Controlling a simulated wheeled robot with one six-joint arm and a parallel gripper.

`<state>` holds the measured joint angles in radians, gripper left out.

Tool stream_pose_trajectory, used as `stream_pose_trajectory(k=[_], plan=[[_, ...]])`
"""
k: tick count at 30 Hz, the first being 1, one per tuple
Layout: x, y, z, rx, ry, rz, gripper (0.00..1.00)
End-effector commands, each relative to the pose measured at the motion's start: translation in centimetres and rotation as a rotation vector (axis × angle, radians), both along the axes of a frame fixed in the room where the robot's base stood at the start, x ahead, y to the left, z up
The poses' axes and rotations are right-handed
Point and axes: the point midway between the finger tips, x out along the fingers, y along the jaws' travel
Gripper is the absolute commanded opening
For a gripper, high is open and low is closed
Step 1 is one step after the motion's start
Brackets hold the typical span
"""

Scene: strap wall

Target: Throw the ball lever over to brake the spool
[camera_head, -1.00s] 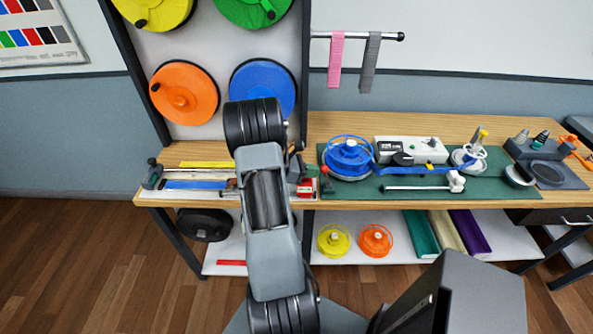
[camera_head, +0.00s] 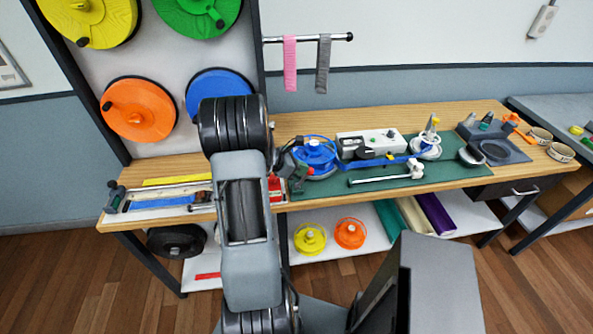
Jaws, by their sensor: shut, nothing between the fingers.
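The blue spool (camera_head: 316,157) sits on a green mat at the middle of the bench, with a thin blue ring above it. A blue strap (camera_head: 372,162) runs from it to the right. My gripper (camera_head: 301,172) is at the left side of the spool, low over the mat's left end. It is shut and empty. It shows small, partly behind my arm, and I cannot tell whether it touches anything. I cannot make out the ball lever; the area left of the spool is covered by my gripper.
A grey-white device (camera_head: 368,143) and a white roller stand (camera_head: 426,146) are right of the spool. A metal rod (camera_head: 380,178) lies in front. A strap jig (camera_head: 160,197) is at the left. Yellow (camera_head: 310,238) and orange (camera_head: 349,233) spools stand on the lower shelf.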

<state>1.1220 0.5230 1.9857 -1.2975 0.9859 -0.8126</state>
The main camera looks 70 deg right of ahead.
Motion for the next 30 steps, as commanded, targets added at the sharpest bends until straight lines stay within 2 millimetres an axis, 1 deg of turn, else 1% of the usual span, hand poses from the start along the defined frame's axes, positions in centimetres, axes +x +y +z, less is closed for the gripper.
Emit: stream_pose_trajectory(k=[7,23,26,30], plan=[[-0.5,-0.3,-0.1,0.000,0.000,0.000,0.00],[-0.6,-0.3,0.0,-0.001,0.001,-0.001,0.00],[-0.4,-0.1,0.2,-0.001,0.001,0.000,0.00],[0.7,1.0,0.9,0.000,0.001,0.006,0.00]])
